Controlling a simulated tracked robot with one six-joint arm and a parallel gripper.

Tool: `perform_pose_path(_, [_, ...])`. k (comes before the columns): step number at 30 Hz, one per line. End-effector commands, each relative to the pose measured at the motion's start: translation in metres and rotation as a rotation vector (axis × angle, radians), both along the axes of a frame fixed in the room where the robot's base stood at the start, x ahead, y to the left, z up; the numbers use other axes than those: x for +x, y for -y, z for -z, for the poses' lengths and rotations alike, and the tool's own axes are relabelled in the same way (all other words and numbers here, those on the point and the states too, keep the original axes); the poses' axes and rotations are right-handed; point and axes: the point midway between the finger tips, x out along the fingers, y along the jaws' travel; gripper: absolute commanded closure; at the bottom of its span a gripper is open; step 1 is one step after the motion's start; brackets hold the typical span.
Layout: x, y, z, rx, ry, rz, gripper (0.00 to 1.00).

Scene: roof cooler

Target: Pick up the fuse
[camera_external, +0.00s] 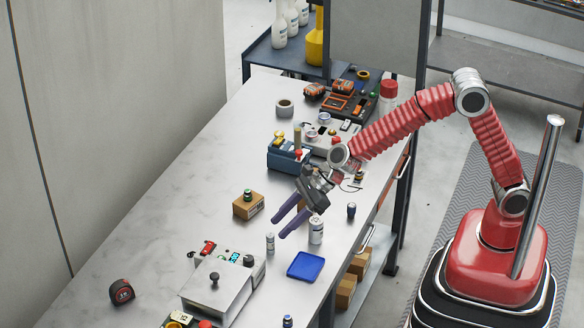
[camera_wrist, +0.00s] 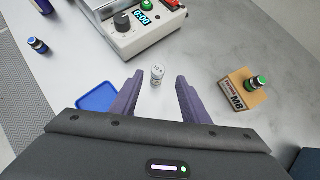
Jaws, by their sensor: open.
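The fuse is a small pale silver cylinder (camera_external: 270,243) standing upright on the bench. In the wrist view the fuse (camera_wrist: 157,75) shows dark lettering and appears between the purple fingertips, a little beyond them. My gripper (camera_external: 279,228) is open and empty, with its fingers reaching down and to the left towards the fuse. The gripper also shows in the wrist view (camera_wrist: 160,88). Its fingers do not appear to touch the fuse; the exact gap is hard to judge.
A blue tray (camera_external: 306,266) lies right of the fuse, and a larger silver cylinder (camera_external: 316,230) stands near my gripper. A cardboard box (camera_wrist: 243,92) with a green-topped part is on the other side. A device with a display (camera_wrist: 145,25) stands beyond the fuse. The bench's left side is mostly clear.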

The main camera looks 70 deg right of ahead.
Motion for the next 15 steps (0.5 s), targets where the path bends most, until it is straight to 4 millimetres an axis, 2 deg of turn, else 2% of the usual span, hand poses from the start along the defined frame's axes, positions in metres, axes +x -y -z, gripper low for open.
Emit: perform_pose_path(15, [0.0050, -0.0054, 0.0074, -0.001, 0.000, -0.001, 0.58])
